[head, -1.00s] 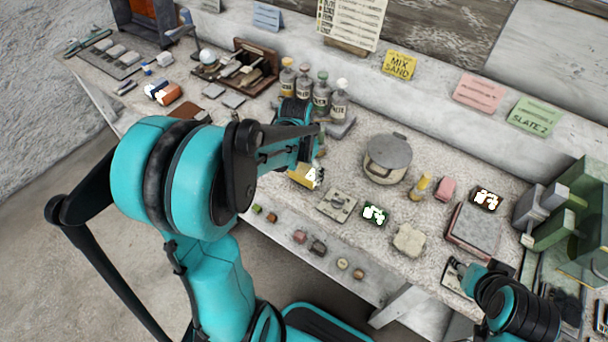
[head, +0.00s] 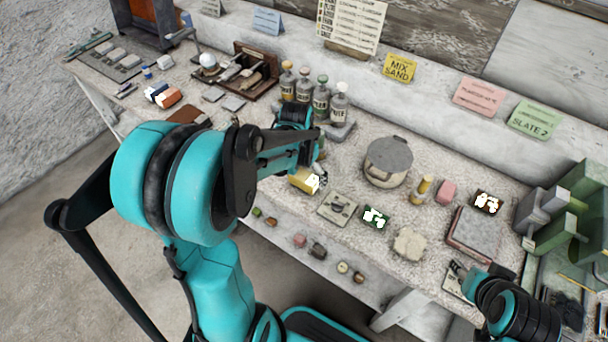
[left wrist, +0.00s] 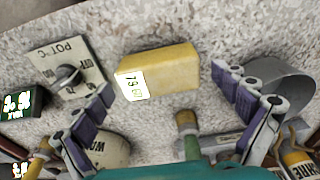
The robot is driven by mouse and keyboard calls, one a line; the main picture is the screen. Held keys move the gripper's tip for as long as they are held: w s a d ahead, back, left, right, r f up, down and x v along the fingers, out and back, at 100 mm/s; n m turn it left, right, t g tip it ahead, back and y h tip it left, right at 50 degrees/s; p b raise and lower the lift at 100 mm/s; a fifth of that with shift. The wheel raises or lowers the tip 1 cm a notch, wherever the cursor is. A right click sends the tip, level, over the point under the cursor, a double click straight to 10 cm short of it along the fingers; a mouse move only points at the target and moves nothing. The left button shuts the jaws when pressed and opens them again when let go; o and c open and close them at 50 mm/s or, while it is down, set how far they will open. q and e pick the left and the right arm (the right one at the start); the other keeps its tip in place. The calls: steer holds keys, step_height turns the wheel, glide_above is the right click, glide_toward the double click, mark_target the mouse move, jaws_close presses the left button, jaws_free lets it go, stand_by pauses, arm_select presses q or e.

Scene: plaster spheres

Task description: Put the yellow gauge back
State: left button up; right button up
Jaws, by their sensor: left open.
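The yellow gauge (head: 303,181) is a small yellow block with a white display face. It lies on the speckled worktop, partly hidden by my left arm in the head view. In the left wrist view the gauge (left wrist: 168,68) lies whole, its display toward the lower left. My left gripper (left wrist: 161,82) is open and empty, with its purple-padded fingers apart on either side of the gauge in that view. In the head view my left gripper (head: 318,168) is over the worktop beside the gauge, largely hidden by its wrist. My right gripper (head: 457,269) is at the lower right; its jaws are too small to read.
A POT °C dial plate (head: 338,207) sits right of the gauge, with a green-lit display (head: 375,217) beyond it. Several labelled bottles (head: 321,97) stand behind my left gripper.

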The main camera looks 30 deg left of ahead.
mark_target(301, 179)
arm_select(q)
step_height(301, 179, up, 10)
steer(key=s+p, duration=0.1)
steer(key=p, duration=0.3)
steer(key=s+d+r+n+t, duration=0.1)
steer(key=s+d+r+t, duration=0.3)
steer(key=s+d, duration=0.6)
steer(key=shift+d+r+t, duration=0.3)
steer(key=shift+t, duration=0.6)
